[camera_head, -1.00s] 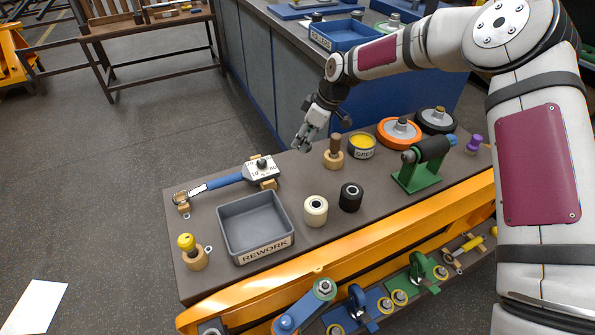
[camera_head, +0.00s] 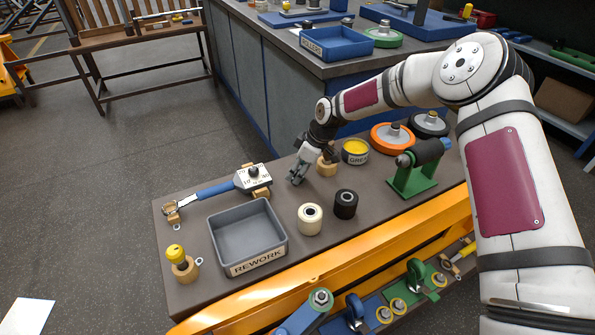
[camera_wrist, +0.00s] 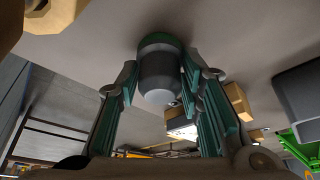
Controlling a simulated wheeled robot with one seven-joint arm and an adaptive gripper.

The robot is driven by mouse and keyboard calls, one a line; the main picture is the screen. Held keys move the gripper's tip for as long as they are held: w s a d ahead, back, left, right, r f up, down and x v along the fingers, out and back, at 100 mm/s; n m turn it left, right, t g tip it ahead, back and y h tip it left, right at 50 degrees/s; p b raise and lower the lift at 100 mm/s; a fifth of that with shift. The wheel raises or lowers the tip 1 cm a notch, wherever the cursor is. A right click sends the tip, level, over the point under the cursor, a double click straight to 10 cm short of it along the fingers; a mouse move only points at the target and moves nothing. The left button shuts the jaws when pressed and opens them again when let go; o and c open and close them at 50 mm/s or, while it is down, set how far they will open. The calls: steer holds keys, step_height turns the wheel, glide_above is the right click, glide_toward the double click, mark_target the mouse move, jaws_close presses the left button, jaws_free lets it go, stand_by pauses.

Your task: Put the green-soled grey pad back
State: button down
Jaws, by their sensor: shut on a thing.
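The green-soled grey pad (camera_wrist: 158,72) is a short, rounded grey cylinder with a green band at one end, seen between my fingers in the wrist view. Its green end faces the tabletop; I cannot tell whether it touches. My gripper (camera_wrist: 160,88) is shut on it. In the head view my gripper (camera_head: 297,178) points down, low over the back of the table, between the wooden stand and the torque wrench. The pad cannot be made out there.
A wooden stand (camera_head: 326,169) is close to the right of my gripper. The wrench (camera_head: 215,189) on wooden cradles is at left. The grey REWORK tray (camera_head: 251,261), a cream roller (camera_head: 310,220) and a black roller (camera_head: 345,204) stand in front. Bare tabletop (camera_head: 285,200) lies between.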

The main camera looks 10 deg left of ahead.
steer(key=shift+r, duration=0.1)
steer(key=c, duration=1.1)
jaws_free()
steer(key=shift+f, duration=0.2)
steer(key=shift+d+r+p, duration=0.1)
steer(key=shift+r+p, duration=0.2)
steer(key=p+v, duration=0.2)
steer(key=v, duration=1.1)
steer(key=shift+r, duration=0.2)
